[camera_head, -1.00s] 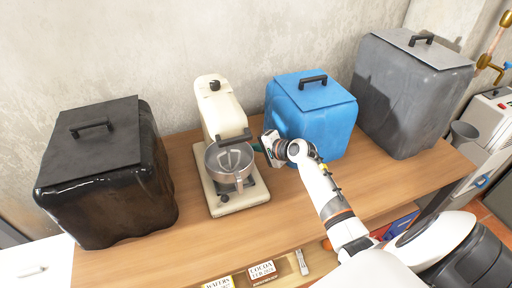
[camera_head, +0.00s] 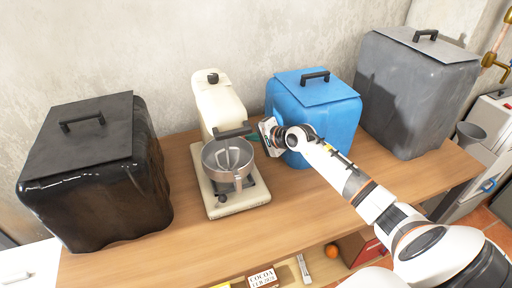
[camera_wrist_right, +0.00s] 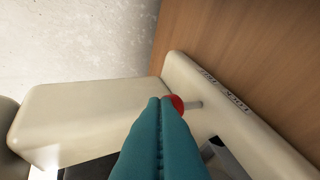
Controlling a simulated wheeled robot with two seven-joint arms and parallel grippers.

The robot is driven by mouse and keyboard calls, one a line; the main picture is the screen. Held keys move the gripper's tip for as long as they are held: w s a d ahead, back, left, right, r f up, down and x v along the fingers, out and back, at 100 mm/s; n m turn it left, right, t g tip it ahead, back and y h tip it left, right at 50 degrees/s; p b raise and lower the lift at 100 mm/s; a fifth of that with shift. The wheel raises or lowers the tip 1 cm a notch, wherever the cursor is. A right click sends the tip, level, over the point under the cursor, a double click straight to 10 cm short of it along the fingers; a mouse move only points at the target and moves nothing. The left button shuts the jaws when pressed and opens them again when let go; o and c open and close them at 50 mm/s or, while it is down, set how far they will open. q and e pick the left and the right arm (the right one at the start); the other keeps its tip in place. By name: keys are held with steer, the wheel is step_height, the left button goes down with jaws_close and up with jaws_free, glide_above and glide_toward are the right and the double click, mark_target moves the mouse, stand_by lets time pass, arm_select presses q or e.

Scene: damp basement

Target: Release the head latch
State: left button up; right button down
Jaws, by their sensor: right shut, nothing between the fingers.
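The cream stand mixer (camera_head: 221,105) stands on the wooden table, with its steel bowl (camera_head: 213,167) and a beater under a dark front part. In the right wrist view a red knob (camera_wrist_right: 178,104) on a short metal rod sits beside the mixer's cream body (camera_wrist_right: 90,110). A small lettered label (camera_wrist_right: 225,92) runs along the cream part next to it. My right gripper (camera_wrist_right: 160,103) has its teal fingers together, their tips at the red knob and partly covering it. I cannot tell whether they touch. The head view shows this gripper (camera_head: 255,136) at the mixer's right side. My left gripper is out of view.
A black lidded bin (camera_head: 95,190) stands left of the mixer. A blue bin (camera_head: 325,115) is close behind my right wrist, and a grey bin (camera_head: 410,100) is farther right. The table (camera_head: 300,205) is bare in front. A shelf below holds a cocoa box (camera_head: 262,278).

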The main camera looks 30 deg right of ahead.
steer(key=shift+r, duration=0.15)
steer(key=shift+r+p, duration=0.4)
steer(key=shift+r, duration=0.3)
step_height(320, 180, up, 10)
steer(key=shift+b, duration=0.45)
steer(key=shift+f, duration=0.1)
